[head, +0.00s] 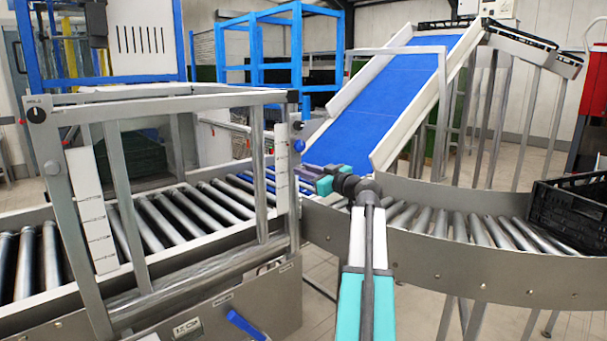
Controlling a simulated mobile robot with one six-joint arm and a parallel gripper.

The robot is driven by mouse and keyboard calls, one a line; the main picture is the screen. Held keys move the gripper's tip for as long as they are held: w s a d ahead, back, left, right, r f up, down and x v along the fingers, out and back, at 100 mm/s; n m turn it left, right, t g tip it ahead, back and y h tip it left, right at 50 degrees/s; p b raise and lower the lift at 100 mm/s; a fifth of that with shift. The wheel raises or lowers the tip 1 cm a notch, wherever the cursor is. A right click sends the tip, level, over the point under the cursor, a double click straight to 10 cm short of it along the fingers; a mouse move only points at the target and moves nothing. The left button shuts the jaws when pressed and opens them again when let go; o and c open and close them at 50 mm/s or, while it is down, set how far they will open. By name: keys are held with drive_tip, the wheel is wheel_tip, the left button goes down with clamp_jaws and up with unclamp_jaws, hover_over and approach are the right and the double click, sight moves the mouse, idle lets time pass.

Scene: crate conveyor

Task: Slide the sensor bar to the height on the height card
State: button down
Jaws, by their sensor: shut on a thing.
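A grey metal frame (170,98) stands over the roller conveyor. A white marked scale strip (91,215) is on its left post, and another scale strip (282,170) is on its right post. The bar's height on the scale cannot be read. I cannot pick out the height card.
A roller conveyor (175,218) runs under the frame, and a curved roller section (450,222) continues right to a black crate (574,212). A blue inclined belt (385,90) rises behind. A blue handle (245,325) sticks out from the conveyor's front.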

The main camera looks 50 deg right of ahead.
drive_tip(key=shift+f+b, duration=4.4)
drive_tip(key=shift+f, duration=0.4)
drive_tip(key=c, duration=1.5)
unclamp_jaws()
drive_tip(key=shift+w, duration=0.1)
drive_tip(key=shift+c, duration=0.2)
drive_tip(key=s+a, duration=0.1)
drive_tip(key=s, duration=1.3)
